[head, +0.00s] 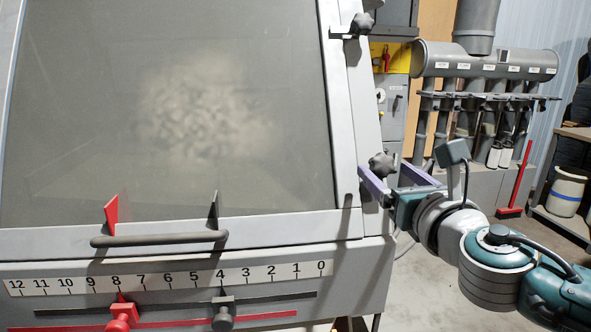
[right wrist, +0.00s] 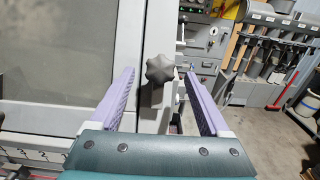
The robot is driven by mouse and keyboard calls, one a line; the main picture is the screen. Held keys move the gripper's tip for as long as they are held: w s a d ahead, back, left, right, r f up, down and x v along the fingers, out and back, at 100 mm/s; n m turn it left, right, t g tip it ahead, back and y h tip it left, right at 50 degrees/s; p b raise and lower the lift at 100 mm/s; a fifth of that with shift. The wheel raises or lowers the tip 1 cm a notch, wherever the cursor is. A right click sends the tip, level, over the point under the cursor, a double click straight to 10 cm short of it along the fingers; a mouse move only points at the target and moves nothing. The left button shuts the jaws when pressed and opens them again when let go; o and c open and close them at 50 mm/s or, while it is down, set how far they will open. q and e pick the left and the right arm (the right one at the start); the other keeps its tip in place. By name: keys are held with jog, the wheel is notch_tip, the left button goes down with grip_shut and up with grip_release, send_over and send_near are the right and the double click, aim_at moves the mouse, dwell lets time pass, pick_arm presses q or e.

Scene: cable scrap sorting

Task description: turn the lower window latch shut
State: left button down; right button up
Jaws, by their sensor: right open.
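The lower window latch (head: 382,161) is a dark lobed knob on the right edge of the machine's grey window frame. It also shows in the right wrist view (right wrist: 160,69), between the finger ends. A grey piece extends below the knob there; I cannot clearly tell how the latch bar lies. My right gripper (head: 383,171) has its two purple fingers open, one to each side of the knob. In the right wrist view there is a gap between the knob and each finger. My left gripper is not in view.
The upper latch (head: 359,24) has a bar reaching left over the frame. The window (head: 180,110) has a dark handle (head: 160,239) below it, above a numbered scale (head: 170,277) with red and black sliders.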

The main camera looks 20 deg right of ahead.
jog(key=shift+x, duration=0.85)
jog(key=shift+c, duration=0.2)
grip_shut()
